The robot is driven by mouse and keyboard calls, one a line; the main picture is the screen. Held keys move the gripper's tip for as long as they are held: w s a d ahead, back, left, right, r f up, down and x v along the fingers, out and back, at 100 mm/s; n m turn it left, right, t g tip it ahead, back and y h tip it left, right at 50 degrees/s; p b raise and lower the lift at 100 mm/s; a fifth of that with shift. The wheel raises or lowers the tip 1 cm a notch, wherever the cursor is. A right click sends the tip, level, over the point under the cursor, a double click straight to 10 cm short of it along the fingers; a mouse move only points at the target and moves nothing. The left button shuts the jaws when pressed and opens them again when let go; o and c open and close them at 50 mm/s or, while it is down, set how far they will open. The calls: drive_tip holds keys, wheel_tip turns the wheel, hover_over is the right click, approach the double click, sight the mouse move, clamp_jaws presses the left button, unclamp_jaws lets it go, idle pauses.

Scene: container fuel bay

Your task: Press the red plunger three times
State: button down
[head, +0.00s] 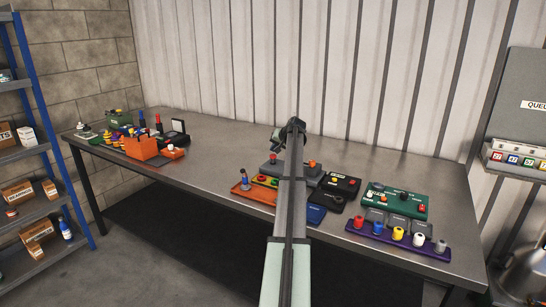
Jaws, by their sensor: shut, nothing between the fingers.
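A red plunger (358,221) stands upright at the left end of a purple strip (402,241) near the table's front right. Blue, yellow, white and grey plungers stand in the same row. My gripper (277,143) is shut and empty, up and left of the purple strip, above the grey box. It is small here and its fingertips are hard to make out. It is apart from the red plunger.
An orange tray (256,194) holds a small figure-like piece. A green panel (393,201), a black box (341,184) and a blue box (315,214) lie near the strip. An orange bin (142,148) and clutter fill the left end.

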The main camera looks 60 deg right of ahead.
sight(273, 155)
drive_tip(key=shift+f, duration=0.15)
drive_tip(key=shift+f, duration=0.25)
drive_tip(key=shift+f, duration=1.4)
idle(1.9)
drive_tip(key=shift+r, duration=1.8)
drive_tip(key=shift+r, duration=0.1)
drive_tip(key=shift+r, duration=2.4)
